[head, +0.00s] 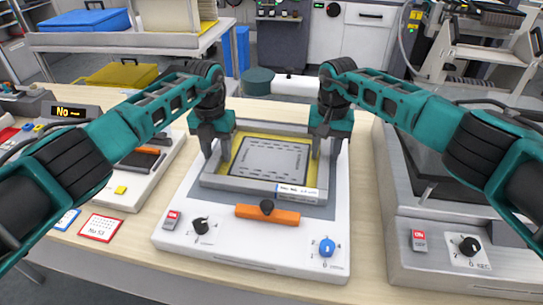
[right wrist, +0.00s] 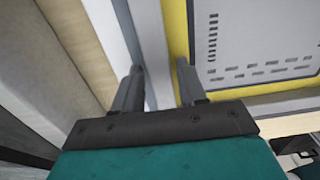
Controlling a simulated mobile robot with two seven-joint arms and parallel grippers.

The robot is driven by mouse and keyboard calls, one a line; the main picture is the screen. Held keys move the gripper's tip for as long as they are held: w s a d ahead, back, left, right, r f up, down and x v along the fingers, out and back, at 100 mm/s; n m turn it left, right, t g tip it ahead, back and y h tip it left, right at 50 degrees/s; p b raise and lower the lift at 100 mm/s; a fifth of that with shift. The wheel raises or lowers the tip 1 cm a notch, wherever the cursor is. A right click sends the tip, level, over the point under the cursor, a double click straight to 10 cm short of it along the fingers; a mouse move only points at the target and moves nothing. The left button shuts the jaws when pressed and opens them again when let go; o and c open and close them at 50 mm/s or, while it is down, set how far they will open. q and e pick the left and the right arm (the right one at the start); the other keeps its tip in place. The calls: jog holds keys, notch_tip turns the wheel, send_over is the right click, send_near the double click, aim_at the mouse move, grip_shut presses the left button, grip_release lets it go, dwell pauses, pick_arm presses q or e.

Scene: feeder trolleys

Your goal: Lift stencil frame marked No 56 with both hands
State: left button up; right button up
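The stencil frame (head: 245,187) is a grey metal frame with a yellow border around a grey perforated sheet (head: 268,160). It lies flat on a white machine; the writing on its front label (head: 297,191) is too small to read surely. My left gripper (head: 216,154) is at its left side rail, fingers apart and pointing down. My right gripper (head: 325,156) is at the right side rail. In the right wrist view, its two fingers (right wrist: 160,72) stand apart on either side of the pale rail (right wrist: 152,40), one over the yellow border. Contact with the rail is unclear.
The white machine (head: 190,247) has an orange bar (head: 268,214) with a black knob in front of the frame. A grey machine (head: 410,200) stands close on the right. A card marked No 53 (head: 101,228) lies left. A teal-and-white cylinder (head: 290,84) lies behind.

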pick_arm(q)
grip_shut()
pick_arm(e)
grip_shut()
pick_arm(q)
jog(key=shift+r, duration=0.1)
pick_arm(e)
jog(key=shift+r, duration=0.1)
